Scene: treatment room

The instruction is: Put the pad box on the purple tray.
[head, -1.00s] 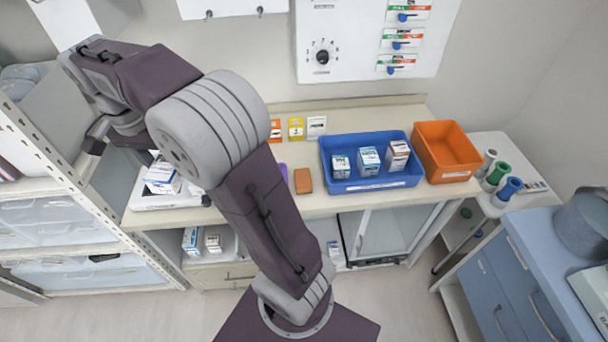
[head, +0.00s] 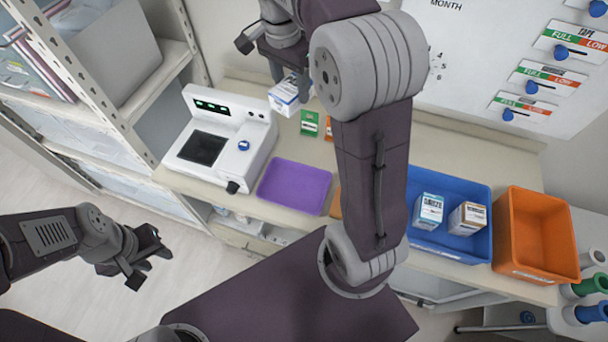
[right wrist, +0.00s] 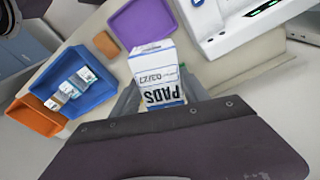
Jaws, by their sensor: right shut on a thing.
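The pad box (head: 286,97), white with blue print, is in my right gripper (head: 287,74), above the back of the counter. The right wrist view shows the box (right wrist: 155,68) with "PADS" lettering between the fingers, which are shut on it. The purple tray (head: 294,186) lies flat and empty on the counter, nearer the front than the box. It also shows in the right wrist view (right wrist: 141,22), beyond the box. My left gripper (head: 148,263) is open and empty, over the floor at the lower left.
A white device (head: 218,140) stands left of the tray. A green card (head: 309,123) stands behind the tray. A blue bin (head: 450,185) with boxes and an orange bin (head: 538,228) are on the right. A shelf rack (head: 110,75) stands at left. My right arm hides part of the counter.

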